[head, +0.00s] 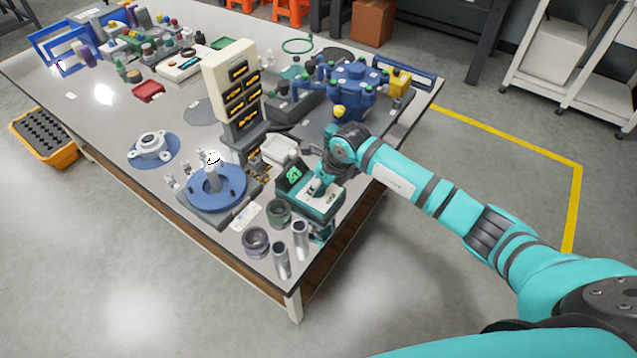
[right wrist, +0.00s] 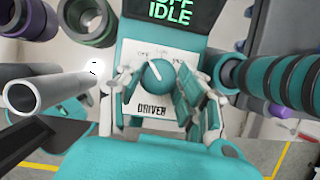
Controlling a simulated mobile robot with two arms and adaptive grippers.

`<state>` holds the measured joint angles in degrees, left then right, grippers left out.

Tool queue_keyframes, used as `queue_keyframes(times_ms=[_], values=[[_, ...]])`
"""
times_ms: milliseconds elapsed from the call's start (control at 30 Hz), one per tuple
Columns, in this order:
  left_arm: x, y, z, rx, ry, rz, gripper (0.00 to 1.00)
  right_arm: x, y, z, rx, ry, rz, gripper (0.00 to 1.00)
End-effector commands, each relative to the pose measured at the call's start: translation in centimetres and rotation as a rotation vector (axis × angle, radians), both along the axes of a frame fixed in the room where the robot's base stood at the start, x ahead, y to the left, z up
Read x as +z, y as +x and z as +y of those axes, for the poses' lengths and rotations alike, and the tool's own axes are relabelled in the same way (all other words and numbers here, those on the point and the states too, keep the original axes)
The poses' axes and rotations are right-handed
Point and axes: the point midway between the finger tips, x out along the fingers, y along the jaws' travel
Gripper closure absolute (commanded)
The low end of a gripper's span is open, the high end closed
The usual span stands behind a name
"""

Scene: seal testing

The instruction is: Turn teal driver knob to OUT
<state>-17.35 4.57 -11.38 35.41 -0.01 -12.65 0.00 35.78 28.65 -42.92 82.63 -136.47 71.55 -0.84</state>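The teal driver knob (right wrist: 158,79) sits on a white panel of the teal tester, above the word DRIVER. Its white pointer line leans to the upper left in the right wrist view. Small labels above the knob are partly hidden and too blurred to read. My right gripper (right wrist: 157,92) has one finger on each side of the knob, very close to it; I cannot tell whether both fingers touch it. The tester (head: 320,203) stands at the table's near right edge in the head view, with my right gripper (head: 322,184) over it. My left gripper is not in view.
The tester's screen (right wrist: 172,12) reads IDLE on its lower line. Metal tubes (head: 300,240) and dark ring-shaped parts (head: 256,242) stand close to the tester's left. A blue round fixture (head: 213,190) is further left. A white tray (head: 285,150) lies behind the tester.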

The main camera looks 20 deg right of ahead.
Motion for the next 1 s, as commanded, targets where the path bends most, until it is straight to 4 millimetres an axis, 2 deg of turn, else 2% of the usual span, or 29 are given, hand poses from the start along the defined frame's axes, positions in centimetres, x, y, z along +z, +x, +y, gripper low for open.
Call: queue_keyframes(times_ms=[33,200,567,1000], values=[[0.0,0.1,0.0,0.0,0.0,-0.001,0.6,0.0,0.0,0.0,0.0,0.0,0.0,0.74],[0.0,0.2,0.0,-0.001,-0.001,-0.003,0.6,0.0,0.0,0.0,0.0,0.0,0.0,0.96],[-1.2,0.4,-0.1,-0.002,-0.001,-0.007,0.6,-0.2,0.1,-0.1,0.064,-0.001,-0.002,0.96],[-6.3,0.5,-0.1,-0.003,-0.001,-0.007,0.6,-0.5,0.3,-0.3,0.389,-0.002,-0.003,0.96]])
